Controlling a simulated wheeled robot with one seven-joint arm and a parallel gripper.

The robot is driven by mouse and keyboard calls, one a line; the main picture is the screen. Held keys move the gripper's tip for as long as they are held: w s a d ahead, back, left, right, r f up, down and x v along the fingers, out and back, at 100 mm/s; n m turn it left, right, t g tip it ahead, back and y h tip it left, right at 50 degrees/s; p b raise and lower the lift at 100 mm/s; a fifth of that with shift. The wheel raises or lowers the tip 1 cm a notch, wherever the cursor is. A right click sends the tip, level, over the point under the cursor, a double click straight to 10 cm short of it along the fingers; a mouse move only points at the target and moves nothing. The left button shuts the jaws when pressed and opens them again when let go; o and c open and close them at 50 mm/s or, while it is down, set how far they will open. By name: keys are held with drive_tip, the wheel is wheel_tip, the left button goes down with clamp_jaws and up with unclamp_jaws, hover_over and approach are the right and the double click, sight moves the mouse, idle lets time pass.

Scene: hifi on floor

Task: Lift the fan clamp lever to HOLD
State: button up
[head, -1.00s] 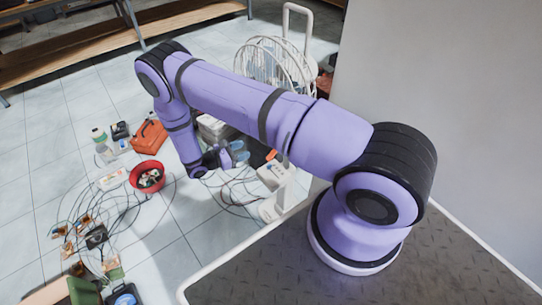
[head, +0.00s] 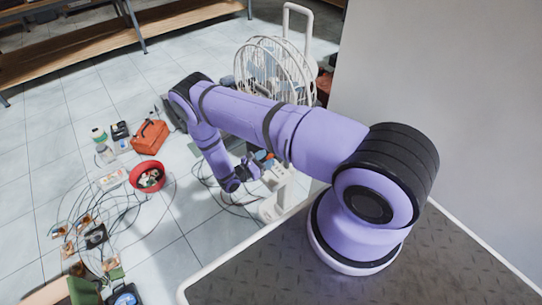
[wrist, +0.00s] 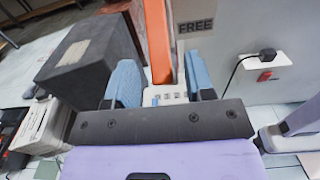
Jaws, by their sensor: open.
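The orange lever (wrist: 158,42) runs up and down in the wrist view, beside a panel marked FREE. My gripper (wrist: 160,64) is open, with one blue finger on each side of the lever. The lever's lower end is between the fingers, and I cannot tell whether either finger touches it. No HOLD mark is visible. In the head view, the white fan (head: 275,70) stands on the floor behind my arm, its base (head: 276,205) partly hidden. My gripper (head: 250,166) is beside the fan's stand there, partly hidden by my arm.
A dark box (wrist: 92,55) stands close to the left of my gripper. A black plug (wrist: 267,54) and a red switch (wrist: 264,76) are at right.

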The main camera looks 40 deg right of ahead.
drive_tip(key=shift+d, duration=1.45)
clamp_jaws()
drive_tip(key=shift+w+a+r+y, duration=0.1)
drive_tip(key=shift+a+r+y, duration=0.25)
drive_tip(key=shift+r+y, duration=0.4)
drive_tip(key=shift+a+r+y, duration=0.3)
drive_tip(key=shift+r+y, duration=0.15)
drive_tip(key=shift+y, duration=0.6)
drive_tip(key=shift+a+r+y, duration=0.15)
drive_tip(key=shift+r+y, duration=0.55)
drive_tip(key=shift+y, duration=0.4)
drive_tip(key=shift+a+r+y, duration=0.1)
drive_tip(key=shift+r+y, duration=0.55)
drive_tip(key=shift+y, duration=0.45)
